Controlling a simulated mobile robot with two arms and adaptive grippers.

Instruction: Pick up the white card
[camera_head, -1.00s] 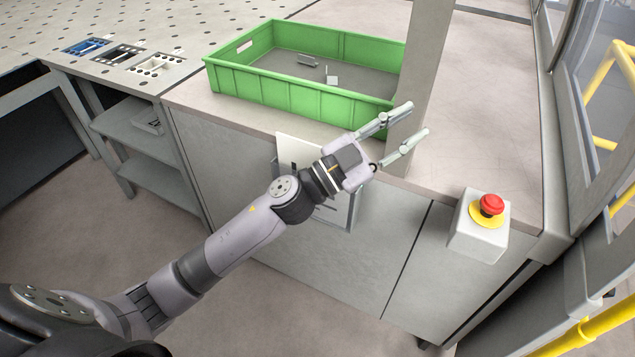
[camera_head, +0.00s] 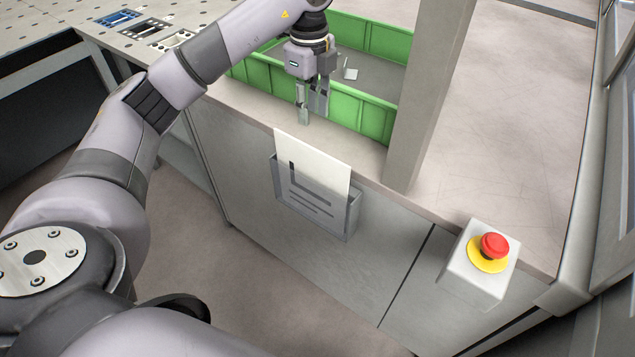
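The white card (camera_head: 318,162) stands upright in a grey holder (camera_head: 352,218) on the front of the cabinet. Its upper part sticks out above the holder, and dark printing shows on its lower part. My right gripper is not in view.
A green crate (camera_head: 345,105) with small metal parts stands on the counter just behind the gripper. A grey post (camera_head: 430,95) rises to the right. A red emergency button (camera_head: 494,246) on a white box sits at the front right.

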